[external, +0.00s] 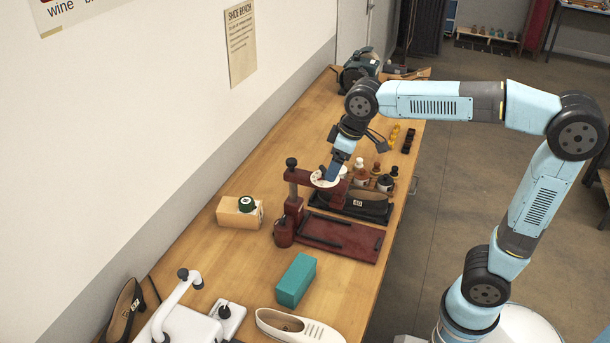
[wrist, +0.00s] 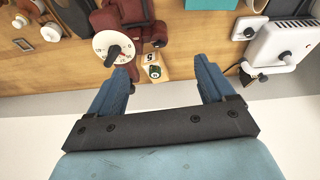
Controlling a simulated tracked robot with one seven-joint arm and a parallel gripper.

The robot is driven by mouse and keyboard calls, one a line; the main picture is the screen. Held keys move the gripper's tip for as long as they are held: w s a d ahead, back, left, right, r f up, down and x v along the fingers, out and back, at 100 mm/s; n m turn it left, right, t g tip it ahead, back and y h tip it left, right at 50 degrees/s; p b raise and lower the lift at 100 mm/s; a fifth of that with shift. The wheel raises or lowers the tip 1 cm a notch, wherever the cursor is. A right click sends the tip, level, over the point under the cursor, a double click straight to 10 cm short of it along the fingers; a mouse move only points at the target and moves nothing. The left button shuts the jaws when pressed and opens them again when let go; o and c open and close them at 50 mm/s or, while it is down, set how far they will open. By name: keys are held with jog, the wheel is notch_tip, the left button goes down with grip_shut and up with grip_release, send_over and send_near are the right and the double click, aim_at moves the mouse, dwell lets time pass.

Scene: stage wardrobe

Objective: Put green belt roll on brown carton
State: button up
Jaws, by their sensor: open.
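The green belt roll (external: 246,203), dark green with a pale centre, rests on top of the light brown carton (external: 229,217), towards its right end. The carton stands on the wooden bench near the wall. In the wrist view the roll (wrist: 154,73) and the carton (wrist: 151,56) show beyond and between my two blue fingers. My gripper (external: 333,173) is open and empty. It is apart from the roll, to its right in the external view, above or near the red press. Exact fingertip height is hard to tell.
A dark red press with a white dial (external: 325,179) stands right of the carton. A teal box (external: 296,279), a pale shoe (external: 297,326) and a white machine (external: 187,326) are nearer the camera. Bench around the carton's left is clear.

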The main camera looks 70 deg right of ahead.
jog(key=s+a+f+t, duration=0.1)
jog(key=s+f, duration=0.3)
jog(key=s, duration=0.7)
jog(key=s+f+t, duration=0.1)
jog(key=s+f, duration=0.2)
jog(key=s, duration=0.9)
jog(key=shift+s+a+f+m, duration=0.15)
jog(key=shift+a+f+m, duration=0.2)
jog(key=shift+f+m, duration=0.05)
